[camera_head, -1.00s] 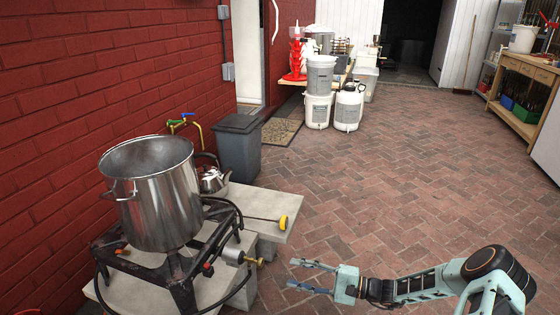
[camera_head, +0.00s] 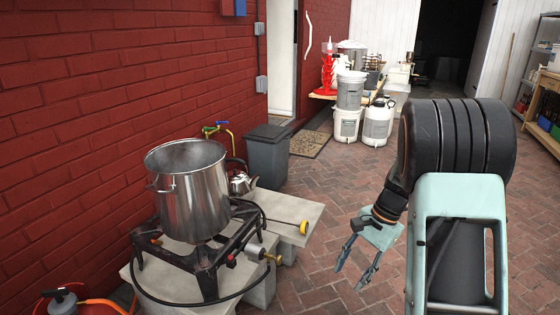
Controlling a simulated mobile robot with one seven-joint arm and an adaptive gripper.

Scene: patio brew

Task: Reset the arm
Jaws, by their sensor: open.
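My gripper (camera_head: 355,268) is in the lower right of the head view, at the end of my arm. Its two fingers are spread apart and point down and to the left. Nothing shows between them. It hangs in the air over the brick paving, to the right of the concrete slabs and apart from them. My folded arm (camera_head: 458,220) fills much of the right side and hides the paving behind it.
A steel pot (camera_head: 190,195) stands on a black burner (camera_head: 200,258) on slabs at left. Brick paving (camera_head: 318,210) is clear between the slabs and my arm.

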